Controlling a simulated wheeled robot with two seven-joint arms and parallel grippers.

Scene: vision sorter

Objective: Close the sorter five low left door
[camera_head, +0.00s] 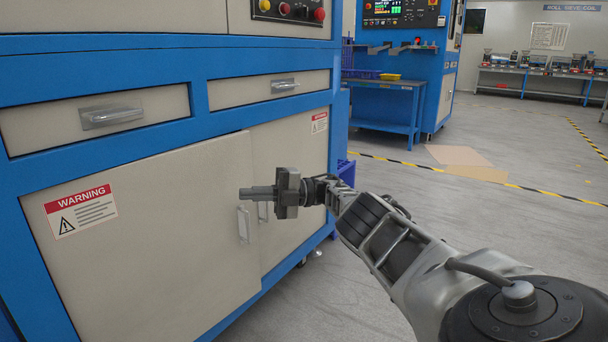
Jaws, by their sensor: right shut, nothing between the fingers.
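The low left door (150,225) of the blue sorter cabinet is a beige panel with a red and white warning label. Its vertical handle (243,224) is near its right edge. That edge seems to stand slightly proud of the low right door (290,160), but I cannot tell how wide any gap is. My right gripper (258,193) is shut and empty. It points left in front of the door seam, just above the two handles, and covers part of the right door. I cannot tell whether it touches the door. My left gripper is out of view.
Two drawers with handles, a left one (60,122) and a right one (235,94), sit above the doors. A blue side table (385,84) and another blue machine stand behind. The grey floor (480,225) to the right is open, with striped tape.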

